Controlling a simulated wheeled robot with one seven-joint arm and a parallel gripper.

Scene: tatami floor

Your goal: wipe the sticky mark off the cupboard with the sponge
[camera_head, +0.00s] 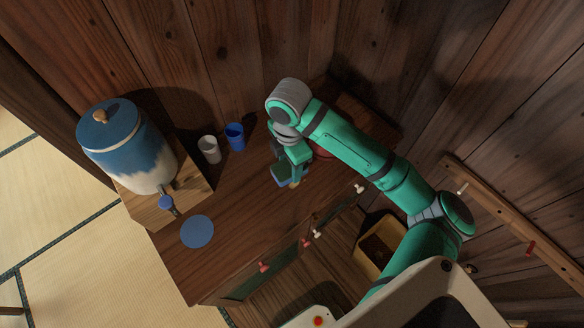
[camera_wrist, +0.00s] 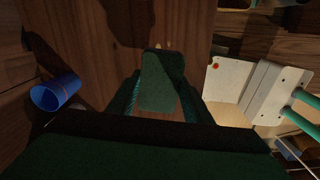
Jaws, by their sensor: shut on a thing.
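The cupboard (camera_head: 230,238) is a low brown wooden cabinet, its top in the middle of the head view; its wood also fills the upper middle of the wrist view (camera_wrist: 112,65). My gripper (camera_head: 292,172) is over the right part of the top, shut on the sponge (camera_head: 281,175). In the wrist view the sponge (camera_wrist: 162,82) is a dark green block between the two fingers. I cannot tell whether it touches the wood. I cannot make out a sticky mark clearly in either view; the arm and sponge hide part of the top.
A blue-and-white water jar (camera_head: 128,150) stands on a wooden box at the left. A grey cup (camera_head: 209,149) and a blue cup (camera_head: 235,136) stand near the back wall. A flat blue disc (camera_head: 197,231) lies at the front left. A yellowish bin (camera_head: 378,245) is at the right.

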